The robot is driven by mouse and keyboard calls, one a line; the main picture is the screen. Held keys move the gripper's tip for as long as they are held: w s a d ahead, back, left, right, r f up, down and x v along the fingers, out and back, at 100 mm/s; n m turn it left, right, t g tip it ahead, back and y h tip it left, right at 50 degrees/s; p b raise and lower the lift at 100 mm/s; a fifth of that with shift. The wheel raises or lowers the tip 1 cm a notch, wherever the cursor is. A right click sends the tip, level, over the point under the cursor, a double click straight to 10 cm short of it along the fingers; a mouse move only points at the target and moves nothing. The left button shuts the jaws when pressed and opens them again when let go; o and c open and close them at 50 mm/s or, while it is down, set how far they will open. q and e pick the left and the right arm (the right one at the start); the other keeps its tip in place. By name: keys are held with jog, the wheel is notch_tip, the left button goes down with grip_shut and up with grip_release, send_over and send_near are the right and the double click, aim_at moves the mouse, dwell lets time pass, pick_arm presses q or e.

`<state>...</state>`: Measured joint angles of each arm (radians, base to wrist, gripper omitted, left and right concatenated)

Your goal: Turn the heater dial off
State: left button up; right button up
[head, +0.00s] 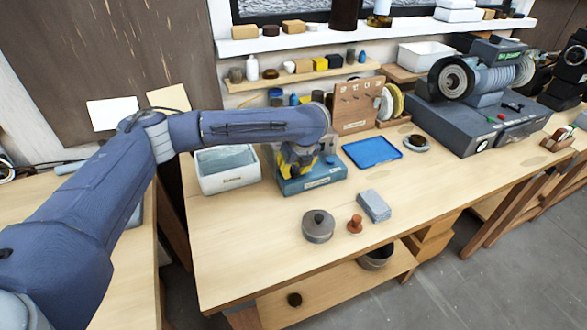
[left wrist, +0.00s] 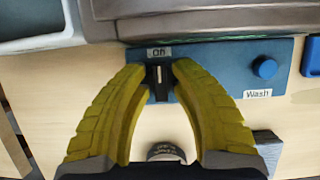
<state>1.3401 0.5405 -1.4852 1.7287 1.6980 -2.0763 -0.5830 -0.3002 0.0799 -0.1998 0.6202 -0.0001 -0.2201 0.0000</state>
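The heater dial (left wrist: 160,90) is black with a white line, on a blue panel (left wrist: 215,60) in the left wrist view. Its white line points up at the label "Off" (left wrist: 159,53). The yellow fingers of my left gripper (left wrist: 160,75) stand on both sides of the dial, and the dial fills the gap between their tips. In the head view my left gripper (head: 303,162) is over the blue unit (head: 318,184), and the arm and gripper hide the dial there. My right gripper is not in view.
A blue knob (left wrist: 264,67) labelled "Wash" sits right of the dial. A white bin (head: 225,182) stands left of the unit, and a blue tray (head: 372,153) lies right of it. A lidded pot (head: 318,227), a copper-coloured piece (head: 355,223) and a grey block (head: 374,206) stand in front.

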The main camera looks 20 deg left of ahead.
pick_arm(q)
jog(key=v, duration=1.2)
jog(key=shift+w+r, duration=0.1)
dwell(0.4)
